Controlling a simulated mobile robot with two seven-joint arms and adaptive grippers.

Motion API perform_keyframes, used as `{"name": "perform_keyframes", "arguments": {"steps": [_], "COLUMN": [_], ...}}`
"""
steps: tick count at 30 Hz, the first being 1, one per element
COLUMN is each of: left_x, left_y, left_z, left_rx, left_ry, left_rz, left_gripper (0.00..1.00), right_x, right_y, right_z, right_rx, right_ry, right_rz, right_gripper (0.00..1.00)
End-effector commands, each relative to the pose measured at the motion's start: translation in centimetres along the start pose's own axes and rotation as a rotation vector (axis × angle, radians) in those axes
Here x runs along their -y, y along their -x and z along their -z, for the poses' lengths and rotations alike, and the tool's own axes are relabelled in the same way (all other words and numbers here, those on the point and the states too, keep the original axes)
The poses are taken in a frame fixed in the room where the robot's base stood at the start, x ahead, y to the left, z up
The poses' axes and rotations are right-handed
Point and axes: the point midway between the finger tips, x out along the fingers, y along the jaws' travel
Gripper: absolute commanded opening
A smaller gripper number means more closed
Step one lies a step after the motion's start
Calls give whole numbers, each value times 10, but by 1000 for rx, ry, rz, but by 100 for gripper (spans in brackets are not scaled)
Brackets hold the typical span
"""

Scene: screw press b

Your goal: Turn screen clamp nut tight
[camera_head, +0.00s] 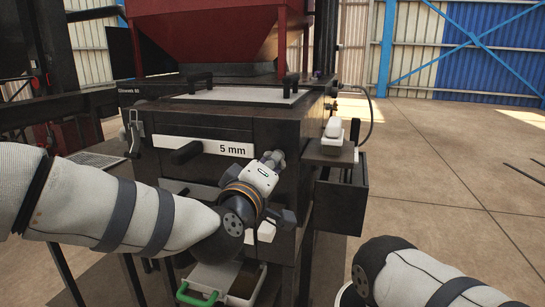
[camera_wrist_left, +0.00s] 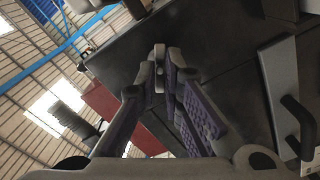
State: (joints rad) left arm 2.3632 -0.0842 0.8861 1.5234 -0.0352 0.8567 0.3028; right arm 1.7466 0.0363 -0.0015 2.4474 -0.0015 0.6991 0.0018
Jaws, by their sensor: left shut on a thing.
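My left gripper (camera_head: 274,157) reaches the right front edge of the dark machine, just right of the white "5 mm" label (camera_head: 202,146). In the left wrist view its two purple-padded fingers (camera_wrist_left: 163,70) come together at the tips, shut on a small grey part, which I take for the screen clamp nut (camera_wrist_left: 159,54). The fingers and wrist hide most of the nut, and its tightness cannot be told. A metal clamp (camera_head: 134,130) shows at the machine's left front edge. My right arm is at the bottom right, its gripper out of view.
A red hopper (camera_head: 215,35) stands above. A small side shelf (camera_head: 328,153) carries a white object (camera_head: 333,131), with an open black box (camera_head: 340,190) below. A green-handled bin (camera_head: 215,285) stands low in front.

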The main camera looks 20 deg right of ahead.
Motion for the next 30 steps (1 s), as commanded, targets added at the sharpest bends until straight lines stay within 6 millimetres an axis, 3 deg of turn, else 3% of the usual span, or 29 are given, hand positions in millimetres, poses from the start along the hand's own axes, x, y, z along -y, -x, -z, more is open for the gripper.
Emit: {"name": "perform_keyframes", "arguments": {"steps": [1,12,30], "left_x": [-7,-4,-1], "left_y": [0,0,0], "left_z": [3,2,1], "left_rx": [-5,-4,-2], "left_ry": [-41,-258,-334], "left_rz": [-7,-5,-2], "left_gripper": [0,0,0], "right_x": [0,1,1], "right_y": [6,22,26], "right_z": [3,10,12], "right_rx": [-16,-56,-67], "right_ry": [0,-1,-2], "right_rz": [1,3,4], "right_gripper": [0,0,0]}}
